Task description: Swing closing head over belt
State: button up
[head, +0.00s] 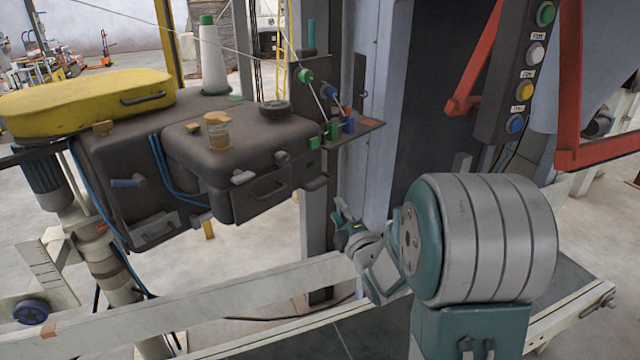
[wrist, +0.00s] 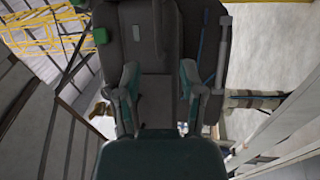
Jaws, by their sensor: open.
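The closing head (head: 235,150) is a dark grey boxy machine with a yellow cover (head: 85,100), on a pale column at the left in the head view. A dark surface between pale rails, seemingly the belt (head: 375,330), lies low at the right, partly hidden by my arm. The head is left of this surface. My gripper (head: 347,222) is open and empty, to the right of the head and apart from it. In the wrist view my open fingers (wrist: 160,82) point at the head's dark casing (wrist: 150,55).
A long pale rail (head: 220,300) crosses below the head. A blue-grey post (head: 375,130) stands behind my gripper. A button panel (head: 520,70) and red frame (head: 570,90) are at upper right. A small bracket (head: 350,132) with green and blue parts adjoins the head.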

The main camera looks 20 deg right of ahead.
aim_at(322, 185)
jog(key=w, duration=0.3)
jog(key=w+r, duration=0.1)
jog(key=w, duration=0.5)
jog(key=shift+w+a+r, duration=0.15)
jog(key=shift+w+r, duration=0.15)
grip_shut()
